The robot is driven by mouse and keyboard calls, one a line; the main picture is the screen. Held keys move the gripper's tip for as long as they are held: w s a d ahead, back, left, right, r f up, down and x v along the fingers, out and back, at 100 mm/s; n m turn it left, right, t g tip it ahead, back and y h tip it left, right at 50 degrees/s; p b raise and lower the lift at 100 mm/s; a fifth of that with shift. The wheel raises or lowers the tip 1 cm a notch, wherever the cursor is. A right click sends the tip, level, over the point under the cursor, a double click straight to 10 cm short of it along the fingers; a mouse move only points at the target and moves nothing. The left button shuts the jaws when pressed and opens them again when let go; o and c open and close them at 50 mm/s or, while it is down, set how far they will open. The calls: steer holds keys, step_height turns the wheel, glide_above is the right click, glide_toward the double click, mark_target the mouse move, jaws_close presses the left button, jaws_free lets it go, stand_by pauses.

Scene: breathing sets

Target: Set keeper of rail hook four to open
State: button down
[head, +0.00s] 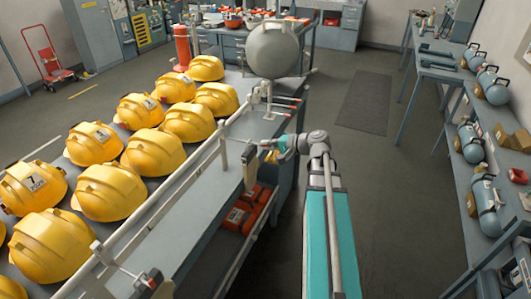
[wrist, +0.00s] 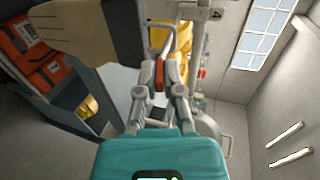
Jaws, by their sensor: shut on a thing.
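A long pale rail (head: 170,195) runs along the front edge of the helmet bench. Thin hooks with red tips (head: 284,112) stick out at its far end, and another red-tipped hook (head: 150,280) is at the near end. My gripper (head: 273,144) reaches left to the rail near its far end. In the wrist view my gripper (wrist: 160,74) is closed on a small red piece (wrist: 159,77), which appears to be a hook's keeper. The fingers hide much of it.
Yellow helmets (head: 112,191) stand in rows on the bench (head: 215,215). A grey round tank (head: 273,50) stands beyond my gripper.

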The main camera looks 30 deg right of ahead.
steer(key=shift+d+f+t+y+b, duration=0.1)
steer(key=shift+f+t+y+b, duration=0.6)
steer(key=shift+b, duration=0.9)
steer(key=shift+r, duration=0.2)
steer(key=shift+r+t+b, duration=0.15)
steer(key=shift+t+b, duration=0.25)
steer(key=shift+b, duration=0.1)
steer(key=c, duration=0.8)
jaws_free()
